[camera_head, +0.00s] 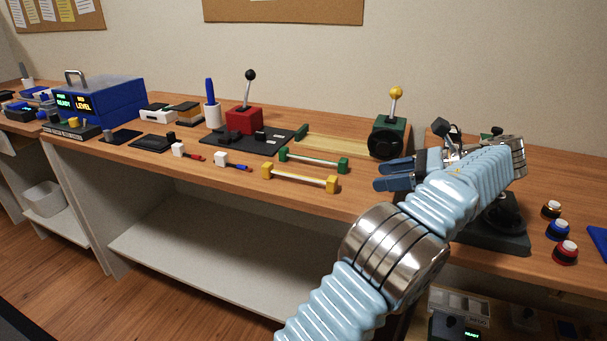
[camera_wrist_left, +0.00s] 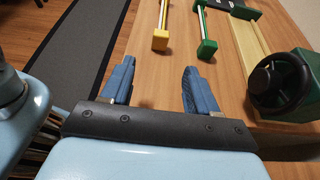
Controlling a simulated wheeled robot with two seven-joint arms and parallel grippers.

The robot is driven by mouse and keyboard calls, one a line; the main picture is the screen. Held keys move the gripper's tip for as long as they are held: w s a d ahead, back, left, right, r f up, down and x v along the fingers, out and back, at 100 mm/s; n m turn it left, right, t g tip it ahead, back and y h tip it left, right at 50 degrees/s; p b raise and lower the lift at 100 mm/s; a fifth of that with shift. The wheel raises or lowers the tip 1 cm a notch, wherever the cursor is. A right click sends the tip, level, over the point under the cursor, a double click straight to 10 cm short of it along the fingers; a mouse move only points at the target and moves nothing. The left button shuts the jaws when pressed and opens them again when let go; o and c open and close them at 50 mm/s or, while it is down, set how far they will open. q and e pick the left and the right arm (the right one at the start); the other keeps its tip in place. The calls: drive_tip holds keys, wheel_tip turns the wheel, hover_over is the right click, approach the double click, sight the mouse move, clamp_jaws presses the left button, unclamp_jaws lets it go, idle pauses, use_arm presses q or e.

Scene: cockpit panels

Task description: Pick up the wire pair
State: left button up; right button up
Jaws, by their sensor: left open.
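I cannot tell for sure which things are the wire pair. Two bars lie side by side on the wooden bench: one with yellow end blocks (camera_head: 299,178), one with green end blocks (camera_head: 313,160). Their near ends show in the left wrist view, yellow (camera_wrist_left: 160,40) and green (camera_wrist_left: 207,48). Two small white pieces with coloured tips, red (camera_head: 188,153) and blue (camera_head: 233,162), lie farther left. My left gripper (camera_head: 379,175) is open and empty, to the right of the bars. In the left wrist view its blue fingers (camera_wrist_left: 159,68) point toward the bar ends, apart from them. My right gripper is not in view.
A green box with a black wheel and yellow-knobbed lever (camera_head: 389,137) stands behind my left gripper. A red lever box (camera_head: 244,120) on a black base and a blue display box (camera_head: 105,101) stand farther left. Several round buttons (camera_head: 558,230) are at the right.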

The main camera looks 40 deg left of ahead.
sight(336, 181)
use_arm(q)
drive_tip(key=b+x, duration=0.2)
drive_tip(key=x, duration=0.3)
drive_tip(key=shift+f, duration=0.1)
drive_tip(key=x, duration=0.4)
drive_tip(key=b+x, duration=0.1)
drive_tip(key=x, duration=0.1)
drive_tip(key=shift+s+a+r, duration=0.15)
drive_tip(key=shift+a+r, duration=0.05)
drive_tip(key=shift+a, duration=0.2)
drive_tip(key=shift+c, duration=0.4)
clamp_jaws()
